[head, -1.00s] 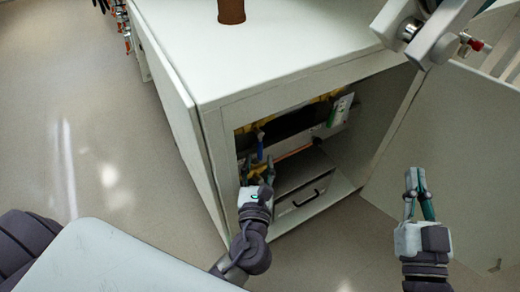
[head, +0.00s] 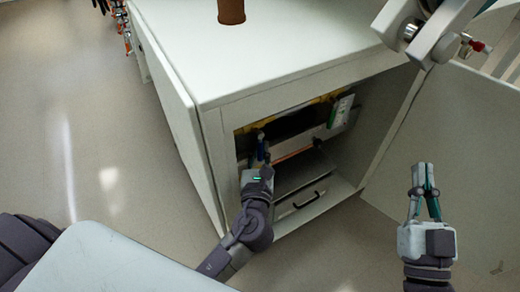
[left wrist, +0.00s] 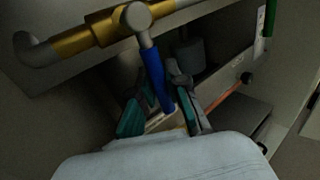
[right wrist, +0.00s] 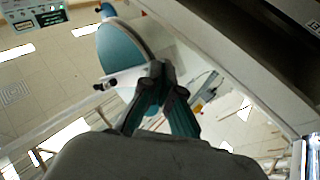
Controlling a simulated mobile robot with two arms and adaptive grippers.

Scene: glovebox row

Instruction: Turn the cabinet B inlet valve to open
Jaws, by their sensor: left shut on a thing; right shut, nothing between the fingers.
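The inlet valve has a blue lever (left wrist: 155,80) on a brass-coloured pipe body (left wrist: 92,34) inside the cabinet. In the left wrist view the lever hangs down from a grey hub, crosswise to the pipe. My left gripper (left wrist: 165,97) is shut on the lever's lower part, with one finger on each side. In the head view my left gripper (head: 260,163) reaches into the cabinet opening and partly hides the blue lever (head: 261,148). My right gripper (head: 424,167) is shut and empty, outside the cabinet at the right; its fingertips meet in the right wrist view (right wrist: 160,72).
The cabinet (head: 280,50) has an open door (head: 450,150) at the right. Inside are a grey drawer with a black handle (head: 306,200) and a white-green tag (head: 341,110). A brown cylinder (head: 231,10) stands on top.

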